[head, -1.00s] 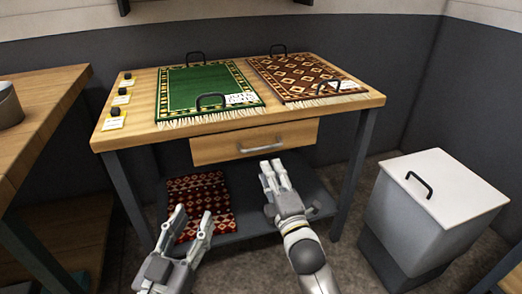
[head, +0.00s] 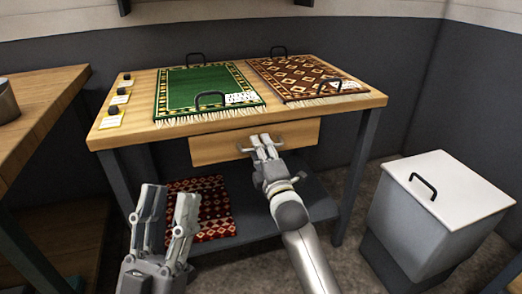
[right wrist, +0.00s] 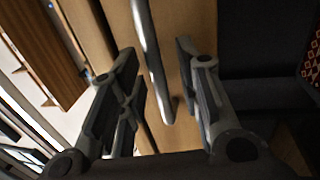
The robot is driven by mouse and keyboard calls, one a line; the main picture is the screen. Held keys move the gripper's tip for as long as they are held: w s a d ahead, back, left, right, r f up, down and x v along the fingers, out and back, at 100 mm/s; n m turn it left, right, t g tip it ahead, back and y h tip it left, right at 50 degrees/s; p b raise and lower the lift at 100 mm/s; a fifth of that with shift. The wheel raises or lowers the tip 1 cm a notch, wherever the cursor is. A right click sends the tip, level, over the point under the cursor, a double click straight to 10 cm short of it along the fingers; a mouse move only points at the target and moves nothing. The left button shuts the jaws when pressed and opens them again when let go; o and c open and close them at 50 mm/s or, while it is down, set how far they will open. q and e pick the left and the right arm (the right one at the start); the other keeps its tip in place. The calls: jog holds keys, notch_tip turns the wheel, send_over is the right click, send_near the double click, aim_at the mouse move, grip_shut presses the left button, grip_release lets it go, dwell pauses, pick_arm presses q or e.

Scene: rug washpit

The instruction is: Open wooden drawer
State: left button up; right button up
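The wooden drawer (head: 212,150) sits shut under the front edge of the wooden table. Its metal bar handle (head: 243,149) is at the middle of its front, partly hidden behind my right gripper. My right gripper (head: 262,143) is open at the handle. In the right wrist view the handle (right wrist: 150,60) runs between the two spread fingers of my right gripper (right wrist: 160,100), with gaps on both sides. My left gripper (head: 170,200) is open and empty, low in front of the table and away from the drawer.
A green rug (head: 195,88) and a brown patterned rug (head: 295,75) lie on the tabletop (head: 140,130). A red rug (head: 213,205) lies on the lower shelf. A white-lidded bin (head: 455,185) stands at the right; another wooden table (head: 40,115) is at the left.

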jog(key=shift+w, duration=0.1)
jog(key=shift+c, duration=0.4)
grip_shut()
